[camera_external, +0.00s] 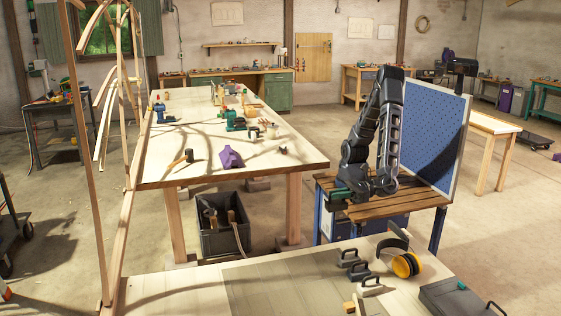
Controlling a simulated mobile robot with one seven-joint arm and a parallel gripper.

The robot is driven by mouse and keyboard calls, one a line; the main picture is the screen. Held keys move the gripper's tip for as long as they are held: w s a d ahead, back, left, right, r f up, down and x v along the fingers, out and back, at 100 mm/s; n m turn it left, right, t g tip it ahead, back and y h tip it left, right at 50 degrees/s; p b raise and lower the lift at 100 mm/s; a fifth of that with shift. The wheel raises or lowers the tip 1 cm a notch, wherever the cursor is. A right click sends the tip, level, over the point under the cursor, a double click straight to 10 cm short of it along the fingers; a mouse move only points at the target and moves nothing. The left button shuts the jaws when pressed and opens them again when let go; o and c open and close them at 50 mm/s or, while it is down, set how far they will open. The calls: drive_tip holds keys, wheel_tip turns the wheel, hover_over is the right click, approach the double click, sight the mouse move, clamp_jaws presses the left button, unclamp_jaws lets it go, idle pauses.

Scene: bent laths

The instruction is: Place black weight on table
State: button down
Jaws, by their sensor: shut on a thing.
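My black arm folds down over the slatted wooden bench, and my gripper (345,196) is low at the bench's left end. It is shut on a dark thing, taken as the black weight; its outline merges with the dark arm parts and is hard to make out. The large pale wooden table (205,140) stands left of the gripper. A nearer table (180,288) spans the bottom of the view. Several handled weights stand on it: a dark one (349,259), another dark one (358,272) and a pale grey one (372,287).
Yellow earmuffs (405,265) and a dark case (458,300) lie right of the weights. A blue perforated panel (432,135) stands behind my arm. The large table holds a mallet (181,159), a purple object (230,157) and green vises. Bent laths (130,200) rise at left.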

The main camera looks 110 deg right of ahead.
wheel_tip(320, 180, down, 20)
drive_tip(key=shift+r, duration=0.1)
idle(1.0)
drive_tip(key=c, duration=1.5)
unclamp_jaws()
drive_tip(key=shift+f, duration=0.2)
drive_tip(key=shift+r, duration=0.1)
